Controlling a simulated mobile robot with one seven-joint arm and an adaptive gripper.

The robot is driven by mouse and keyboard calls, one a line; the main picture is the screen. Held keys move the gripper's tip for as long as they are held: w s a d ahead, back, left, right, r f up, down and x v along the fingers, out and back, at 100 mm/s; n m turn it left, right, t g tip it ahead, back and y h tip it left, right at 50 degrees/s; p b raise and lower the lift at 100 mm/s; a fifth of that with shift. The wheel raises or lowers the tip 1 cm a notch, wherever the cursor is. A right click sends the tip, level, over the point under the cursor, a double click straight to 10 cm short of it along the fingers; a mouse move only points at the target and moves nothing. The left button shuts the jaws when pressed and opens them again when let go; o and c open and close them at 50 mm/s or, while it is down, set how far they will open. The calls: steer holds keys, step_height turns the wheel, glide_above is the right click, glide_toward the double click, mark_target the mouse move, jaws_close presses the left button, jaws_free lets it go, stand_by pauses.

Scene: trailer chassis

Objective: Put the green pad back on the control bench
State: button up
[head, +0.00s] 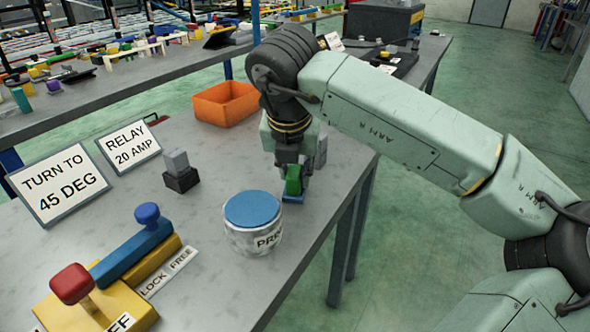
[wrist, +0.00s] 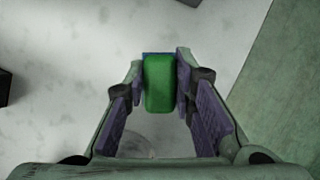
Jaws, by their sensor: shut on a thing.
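The green pad (head: 293,180) is between the fingers of my gripper (head: 292,183), near the right edge of the control bench (head: 215,255). In the wrist view the green pad (wrist: 159,84) fills the gap between the two fingers of my gripper (wrist: 160,88), which is shut on it. A small blue piece (head: 293,198) shows just under the pad in the head view, and a blue edge shows behind it in the wrist view. I cannot tell whether the pad touches what is below.
A round blue-topped button (head: 252,210) stands just left and in front of my gripper. An orange bin (head: 225,103) is behind. A grey block on a dark base (head: 179,172), signs (head: 58,184) and a lever unit (head: 120,275) are to the left. The bench's right edge is close.

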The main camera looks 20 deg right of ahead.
steer(key=o, duration=1)
steer(key=shift+f, duration=0.1)
steer(key=shift+o, duration=0.2)
steer(key=shift+r, duration=0.25)
steer(key=p+v, duration=0.5)
steer(key=v, duration=0.6)
steer(key=shift+s+r, duration=0.2)
steer(key=shift+r, duration=0.1)
